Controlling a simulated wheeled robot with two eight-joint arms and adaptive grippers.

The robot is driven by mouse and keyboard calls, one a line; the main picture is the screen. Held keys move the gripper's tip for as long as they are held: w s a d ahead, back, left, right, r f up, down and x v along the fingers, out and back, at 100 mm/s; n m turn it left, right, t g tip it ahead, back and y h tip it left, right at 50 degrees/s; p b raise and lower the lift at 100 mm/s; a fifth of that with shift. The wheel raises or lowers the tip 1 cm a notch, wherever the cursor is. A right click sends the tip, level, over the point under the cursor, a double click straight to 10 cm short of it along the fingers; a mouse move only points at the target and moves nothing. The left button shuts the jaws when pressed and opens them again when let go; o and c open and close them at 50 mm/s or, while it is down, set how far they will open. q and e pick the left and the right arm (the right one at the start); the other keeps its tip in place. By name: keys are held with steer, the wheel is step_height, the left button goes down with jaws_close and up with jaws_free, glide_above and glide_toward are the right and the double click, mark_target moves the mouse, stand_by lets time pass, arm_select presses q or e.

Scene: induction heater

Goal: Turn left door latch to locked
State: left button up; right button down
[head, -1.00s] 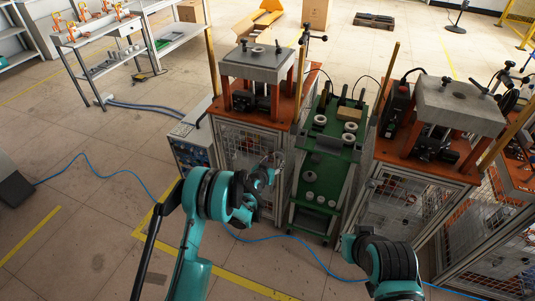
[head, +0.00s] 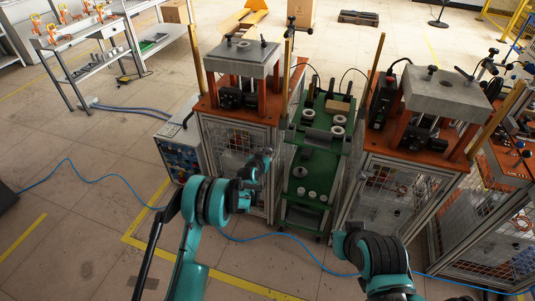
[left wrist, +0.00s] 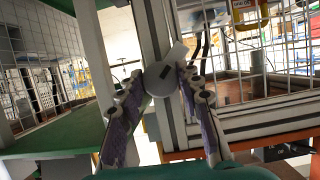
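The left door latch (left wrist: 160,78) is a round grey knob with a short flat tab pointing up and right, on a metal frame post in the left wrist view. My left gripper (left wrist: 161,80) has its two purple-padded fingers apart, one on each side of the latch, with the tips close to it. I cannot tell whether they touch it. In the head view my left gripper (head: 266,154) is at the right side of the left machine's mesh door (head: 230,140); the latch is too small to make out there.
A green cart (head: 313,160) with rings and parts stands just right of the left machine. Another caged machine (head: 395,190) stands beyond it. A control box (head: 178,150) stands at the left machine's left side. A blue hose (head: 290,238) crosses the floor. The floor at left is open.

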stand_by(0.4)
arm_select(q)
steer(key=m+y, duration=0.2)
steer(key=m, duration=0.1)
steer(key=shift+d+t, duration=0.2)
steer(key=shift+t, duration=0.2)
steer(key=m+t+y, duration=0.1)
steer(key=m, duration=0.2)
steer(key=shift+s+f+y, duration=0.1)
steer(key=shift+y, duration=0.2)
steer(key=o, duration=1.2)
steer(key=shift+c, duration=0.2)
steer(key=shift+s, duration=0.1)
steer(key=v, duration=1.1)
steer(key=shift+s, duration=0.45)
